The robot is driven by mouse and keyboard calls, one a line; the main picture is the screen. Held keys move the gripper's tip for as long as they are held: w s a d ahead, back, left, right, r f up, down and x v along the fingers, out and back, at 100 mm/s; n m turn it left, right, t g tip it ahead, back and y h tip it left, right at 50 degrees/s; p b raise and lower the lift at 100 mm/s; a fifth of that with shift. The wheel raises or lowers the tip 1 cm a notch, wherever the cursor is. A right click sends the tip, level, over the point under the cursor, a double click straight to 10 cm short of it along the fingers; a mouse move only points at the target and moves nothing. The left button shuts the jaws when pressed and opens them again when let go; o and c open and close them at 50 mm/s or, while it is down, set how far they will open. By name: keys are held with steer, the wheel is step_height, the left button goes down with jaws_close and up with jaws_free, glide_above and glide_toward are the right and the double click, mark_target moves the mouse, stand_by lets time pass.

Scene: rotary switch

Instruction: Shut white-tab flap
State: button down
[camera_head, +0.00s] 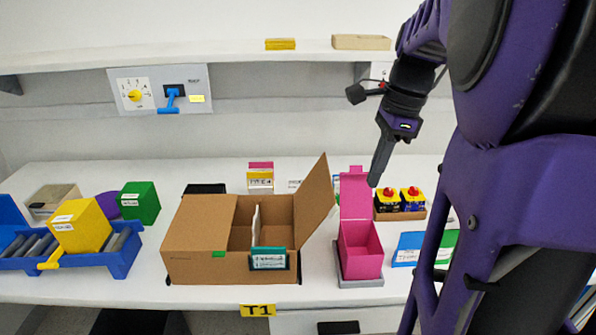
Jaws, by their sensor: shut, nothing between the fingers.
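A brown cardboard box (200,225) sits on the table. Its left top is covered, with a small green tab (219,254) at the front. Its right flap (316,203) stands open, tilted up and out to the right; I cannot make out a white tab on it. The open right half shows a pale divider (256,222). My gripper (376,181) is shut and empty, pointing down in the air, to the right of the raised flap and apart from it in the picture. It overlaps the view near the pink box's lid; I cannot tell its depth.
A pink box (361,249) with its lid (354,195) up stands right of the cardboard box. Red-topped button units (411,198) stand behind it. A switch panel (160,90) hangs on the wall.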

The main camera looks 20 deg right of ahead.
steer(key=w+a+f+b, duration=0.1)
steer(key=a+f+b, duration=0.1)
steer(key=a+f, duration=0.3)
step_height(320, 180, down, 3)
steer(key=shift+w+r, duration=0.15)
steer(key=shift+r, duration=0.15)
stand_by(0.4)
